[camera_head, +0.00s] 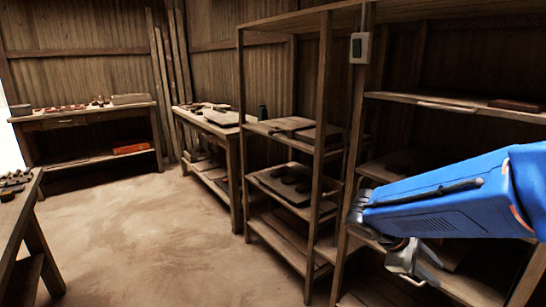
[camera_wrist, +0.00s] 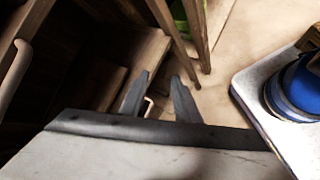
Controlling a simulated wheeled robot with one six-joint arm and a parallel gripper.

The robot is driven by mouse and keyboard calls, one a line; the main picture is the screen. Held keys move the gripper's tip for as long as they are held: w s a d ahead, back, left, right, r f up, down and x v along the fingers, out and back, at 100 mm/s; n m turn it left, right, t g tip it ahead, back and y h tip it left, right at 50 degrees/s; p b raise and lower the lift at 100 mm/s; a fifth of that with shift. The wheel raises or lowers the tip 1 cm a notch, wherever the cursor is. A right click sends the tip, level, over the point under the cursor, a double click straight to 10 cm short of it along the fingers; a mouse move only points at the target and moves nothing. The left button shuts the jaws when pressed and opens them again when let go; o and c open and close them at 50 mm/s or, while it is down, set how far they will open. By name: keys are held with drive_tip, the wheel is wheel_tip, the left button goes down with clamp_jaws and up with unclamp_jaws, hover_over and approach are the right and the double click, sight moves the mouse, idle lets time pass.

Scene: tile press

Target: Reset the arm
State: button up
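My blue arm reaches in from the right in the head view, folded in front of the wooden shelving. My gripper (camera_head: 414,278) hangs below its end, pointing down near the lower right shelves. In the wrist view the two dark fingers of my gripper (camera_wrist: 160,75) stand apart with nothing held between them. Shelf posts and the floor show beyond the fingertips.
Open wooden shelves (camera_head: 286,138) with flat boards stand close at centre and right. A switch box (camera_head: 359,48) is on a post. Workbenches (camera_head: 84,113) line the back, and another table (camera_head: 15,211) is at left. The middle floor (camera_head: 140,225) is clear.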

drive_tip(key=s+a+r+m+t+y, duration=0.1)
drive_tip(key=s+a+m+t+y, duration=0.4)
drive_tip(key=s+a+m+y, duration=0.4)
drive_tip(key=shift+s+a+m+y, duration=0.35)
drive_tip(key=shift+s+a, duration=0.45)
drive_tip(key=shift+s, duration=1.25)
drive_tip(key=shift+c, duration=0.2)
idle(1.0)
